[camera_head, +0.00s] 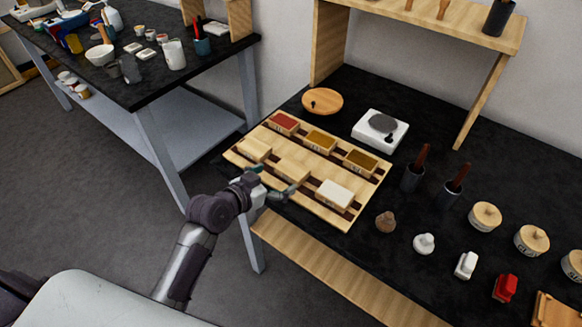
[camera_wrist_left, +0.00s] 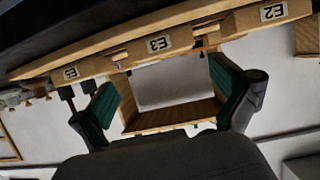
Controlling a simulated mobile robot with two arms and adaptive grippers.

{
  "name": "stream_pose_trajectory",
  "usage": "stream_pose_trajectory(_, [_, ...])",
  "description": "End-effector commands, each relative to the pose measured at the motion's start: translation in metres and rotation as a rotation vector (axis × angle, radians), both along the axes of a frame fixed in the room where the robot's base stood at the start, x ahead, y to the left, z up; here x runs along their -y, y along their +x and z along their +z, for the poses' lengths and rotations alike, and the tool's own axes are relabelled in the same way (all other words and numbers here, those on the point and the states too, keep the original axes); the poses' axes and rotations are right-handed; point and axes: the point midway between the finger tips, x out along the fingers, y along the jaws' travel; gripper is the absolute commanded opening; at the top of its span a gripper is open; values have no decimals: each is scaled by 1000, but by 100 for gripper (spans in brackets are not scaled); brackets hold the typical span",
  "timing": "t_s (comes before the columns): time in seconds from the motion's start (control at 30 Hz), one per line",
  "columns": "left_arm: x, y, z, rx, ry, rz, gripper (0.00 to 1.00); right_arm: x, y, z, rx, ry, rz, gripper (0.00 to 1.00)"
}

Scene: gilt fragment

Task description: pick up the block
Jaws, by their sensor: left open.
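Several small blocks sit in two rows on a slotted wooden board (camera_head: 328,222). The back row has a red-topped block (camera_head: 284,123), an ochre-topped block (camera_head: 320,140) and a brown-topped block (camera_head: 360,161). The front row has two plain wooden blocks, one at the left (camera_head: 254,149) and one in the middle (camera_head: 292,171), and a white-topped block (camera_head: 335,194). Which one is the task's block, I cannot tell. My left gripper (camera_head: 273,182) is open and empty at the board's front edge, by the middle front block. In the wrist view, a labelled front (camera_wrist_left: 150,46) lies beyond the spread fingers (camera_wrist_left: 168,100).
A white scale (camera_head: 380,130) and round wooden plate (camera_head: 322,101) stand behind the board. Dark cups (camera_head: 412,178), stoppers and lidded jars (camera_head: 485,216) stand to the right. A wooden shelf (camera_head: 440,15) rises at the back. A cluttered second table (camera_head: 150,85) is at the left.

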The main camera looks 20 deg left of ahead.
Motion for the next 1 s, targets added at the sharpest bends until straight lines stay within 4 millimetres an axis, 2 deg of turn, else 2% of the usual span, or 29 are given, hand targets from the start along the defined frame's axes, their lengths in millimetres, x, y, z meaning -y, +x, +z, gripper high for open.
stream_pose_trajectory(0.13, [7,17,-7,-1,0,0,100,0,3,2,4,0,0,40])
stream_pose_trajectory(0.27, [9,24,-10,0,1,1,100,-1,16,4,24,2,0,40])
stream_pose_trajectory(0.4, [14,39,-13,-1,-3,1,100,-2,27,12,41,4,0,40])
stream_pose_trajectory(0.63, [22,65,-25,-1,0,1,100,-2,22,16,35,4,0,40])
stream_pose_trajectory(0.93, [23,68,-28,-1,1,2,100,-4,15,15,24,5,-2,40])
stream_pose_trajectory(1.0, [23,68,-28,-1,1,2,88,-5,15,15,23,7,-1,40])
